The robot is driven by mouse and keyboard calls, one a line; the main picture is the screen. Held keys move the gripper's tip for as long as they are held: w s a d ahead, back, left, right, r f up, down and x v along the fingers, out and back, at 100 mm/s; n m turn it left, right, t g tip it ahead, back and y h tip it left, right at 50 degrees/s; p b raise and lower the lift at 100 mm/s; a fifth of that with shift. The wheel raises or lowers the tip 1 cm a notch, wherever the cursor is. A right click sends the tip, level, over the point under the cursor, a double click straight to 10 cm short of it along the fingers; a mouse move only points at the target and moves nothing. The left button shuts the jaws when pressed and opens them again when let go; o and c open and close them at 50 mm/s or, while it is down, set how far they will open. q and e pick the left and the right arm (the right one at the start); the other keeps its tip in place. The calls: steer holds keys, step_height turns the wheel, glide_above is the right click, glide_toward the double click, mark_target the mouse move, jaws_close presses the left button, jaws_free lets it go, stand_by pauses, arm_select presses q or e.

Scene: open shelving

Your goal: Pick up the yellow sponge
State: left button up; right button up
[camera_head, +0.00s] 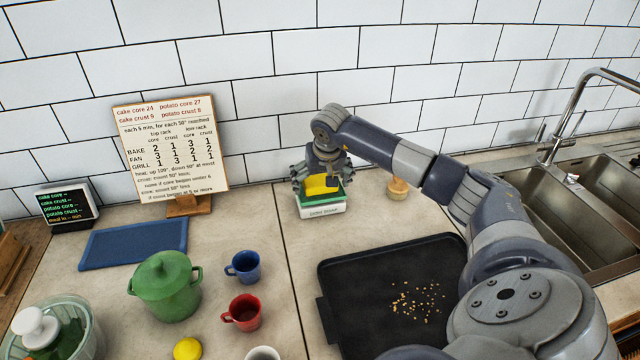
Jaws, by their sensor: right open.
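The yellow sponge (317,187) sits in a small white holder (322,211) with a green layer around or under it, near the tiled wall. My right gripper (322,184) is directly over the sponge, with its fingers around the upper part of the holder. It is open, and I cannot tell whether its fingers touch the sponge. The gripper and wrist hide part of the sponge. My left gripper is not in view.
A black tray (350,290) with crumbs lies in front, below my right arm. A wooden object (398,188) stands right of the holder. Blue (243,267) and red (243,312) mugs and a green pot (165,287) stand left. A sink (560,205) is at right.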

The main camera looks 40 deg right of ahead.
mark_target(320, 178)
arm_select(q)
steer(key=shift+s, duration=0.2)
arm_select(e)
steer(key=c, duration=0.9)
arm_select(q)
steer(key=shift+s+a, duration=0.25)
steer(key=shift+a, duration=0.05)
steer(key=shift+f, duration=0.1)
arm_select(e)
steer(key=shift+r, duration=0.2)
steer(key=shift+r+b, duration=0.35)
steer(key=shift+r, duration=0.2)
steer(key=shift+b+v, duration=0.45)
steer(key=shift+v, duration=0.6)
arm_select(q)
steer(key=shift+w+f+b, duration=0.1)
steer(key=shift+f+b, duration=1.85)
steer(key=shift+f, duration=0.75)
arm_select(e)
steer(key=shift+s+a+r, duration=0.3)
steer(key=shift+s+a, duration=1.15)
steer(key=shift+s, duration=0.6)
steer(key=shift+s+a+r, duration=0.25)
steer(key=shift+s+a, duration=1.25)
steer(key=shift+s, duration=0.6)
steer(key=shift+s+a+r, duration=0.3)
steer(key=shift+s+a, duration=1.15)
steer(key=shift+s, duration=0.6)
steer(key=shift+o, duration=0.6)
